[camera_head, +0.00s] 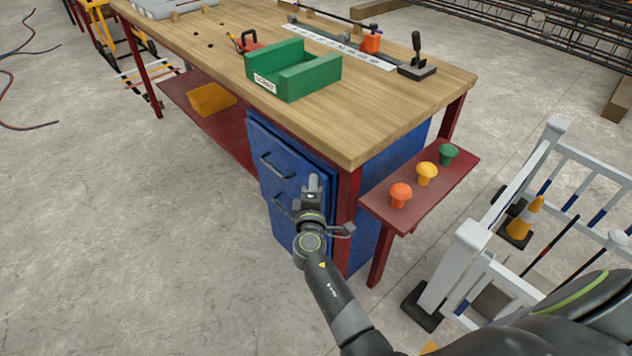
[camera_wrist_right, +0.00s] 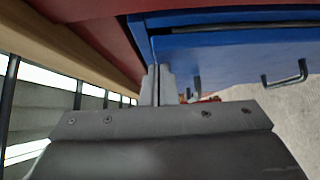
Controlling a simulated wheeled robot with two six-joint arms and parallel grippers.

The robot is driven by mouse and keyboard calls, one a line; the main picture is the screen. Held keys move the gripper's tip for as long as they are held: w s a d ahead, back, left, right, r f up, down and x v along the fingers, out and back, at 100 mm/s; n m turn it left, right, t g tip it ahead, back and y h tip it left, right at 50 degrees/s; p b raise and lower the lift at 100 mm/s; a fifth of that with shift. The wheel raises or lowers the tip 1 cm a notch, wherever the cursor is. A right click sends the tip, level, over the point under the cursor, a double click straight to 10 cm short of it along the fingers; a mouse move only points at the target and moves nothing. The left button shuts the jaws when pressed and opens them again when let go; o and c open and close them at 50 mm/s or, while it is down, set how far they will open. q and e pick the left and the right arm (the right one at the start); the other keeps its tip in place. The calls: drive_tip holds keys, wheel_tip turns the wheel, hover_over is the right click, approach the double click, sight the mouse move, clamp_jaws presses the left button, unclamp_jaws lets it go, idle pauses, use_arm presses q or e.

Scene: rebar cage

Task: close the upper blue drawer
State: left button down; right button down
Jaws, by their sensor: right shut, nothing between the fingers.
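The blue drawer cabinet stands under the workbench. Its upper blue drawer (camera_head: 293,166) has a dark bar handle and seems to stand slightly out from the cabinet. In the right wrist view the drawer (camera_wrist_right: 235,48) shows a dark gap along its edge. A lower drawer with a similar handle (camera_head: 281,206) is partly hidden by my right gripper (camera_head: 314,182). That gripper is shut and empty, in front of the upper drawer's right end. In the wrist view its fingertips (camera_wrist_right: 157,72) are close to the drawer's edge; contact cannot be told. My left gripper is out of view.
A green bin (camera_head: 310,76) sits on the wooden bench top (camera_head: 400,110). A red side shelf (camera_head: 432,188) with orange, yellow and green knobs juts out right of the cabinet. White railings (camera_head: 465,255) stand at right.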

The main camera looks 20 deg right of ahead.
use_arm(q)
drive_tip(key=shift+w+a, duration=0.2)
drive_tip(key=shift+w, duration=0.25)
use_arm(e)
drive_tip(key=shift+w+d+r+b, duration=0.1)
drive_tip(key=shift+w+d+b, duration=0.1)
drive_tip(key=shift+d, duration=0.4)
drive_tip(key=shift+w+d+b, duration=0.1)
drive_tip(key=shift+w+d, duration=0.1)
drive_tip(key=shift+d, duration=0.35)
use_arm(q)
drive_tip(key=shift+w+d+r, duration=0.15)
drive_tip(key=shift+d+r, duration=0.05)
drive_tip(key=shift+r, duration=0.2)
use_arm(e)
drive_tip(key=shift+r, duration=0.15)
